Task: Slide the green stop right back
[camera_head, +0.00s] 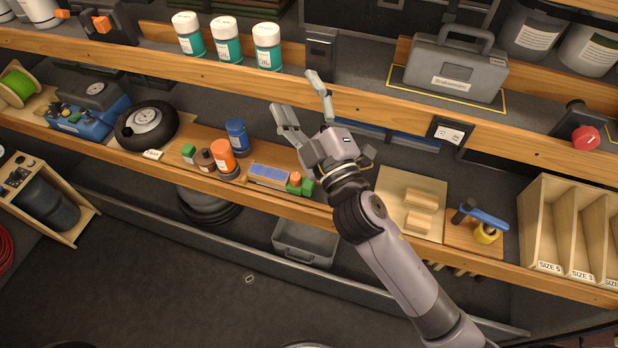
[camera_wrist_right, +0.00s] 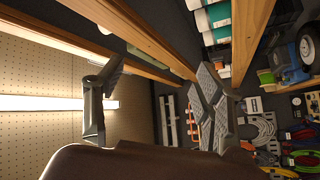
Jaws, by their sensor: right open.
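A green block with an orange piece on it (camera_head: 302,187), which looks like the green stop, sits on the lower shelf at the right end of a blue-topped strip (camera_head: 269,175). My right gripper (camera_head: 295,93) is open and empty. Its fingers point up in front of the upper shelf's edge, above and apart from the green block. The right wrist view shows its two spread fingers (camera_wrist_right: 155,85) with nothing between them; the block cannot be made out there. A smaller green cube (camera_head: 189,153) lies farther left. My left gripper is not in view.
Orange (camera_head: 222,156) and blue (camera_head: 237,137) bottles stand left of the strip. A board with wooden blocks (camera_head: 409,204) lies to the right. The upper shelf plank (camera_head: 215,75) holds white-and-green bottles (camera_head: 228,53) and a grey case (camera_head: 455,72).

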